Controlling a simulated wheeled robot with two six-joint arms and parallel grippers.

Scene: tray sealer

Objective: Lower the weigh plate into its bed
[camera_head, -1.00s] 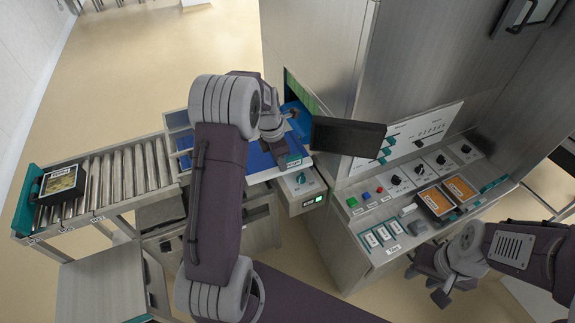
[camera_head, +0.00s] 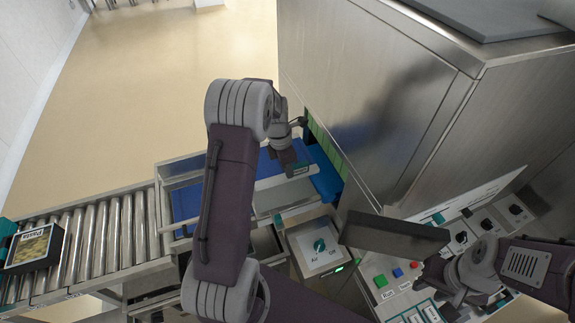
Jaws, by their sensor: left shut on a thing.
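My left gripper (camera_head: 296,168) points down over the infeed line, between a blue belt surface (camera_head: 186,203) and a blue strip (camera_head: 326,182) at the machine's opening. It is shut on a small teal-marked part. A pale grey flat surface (camera_head: 284,194) lies just below and in front of it; I take this for the weigh plate, but the gripper and arm cover much of it. I cannot tell whether it rests in its bed or is raised. My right gripper (camera_head: 455,300) hangs over the control panel at the lower right; its jaws are unclear.
A roller conveyor (camera_head: 110,240) at left carries a black tray labelled Pasta (camera_head: 32,246). A steel cabinet (camera_head: 370,110) with green curtain strips (camera_head: 325,150) stands right. A dark panel (camera_head: 393,236) juts out above a control panel (camera_head: 405,275). An Air/Off knob box (camera_head: 318,246) stands in front.

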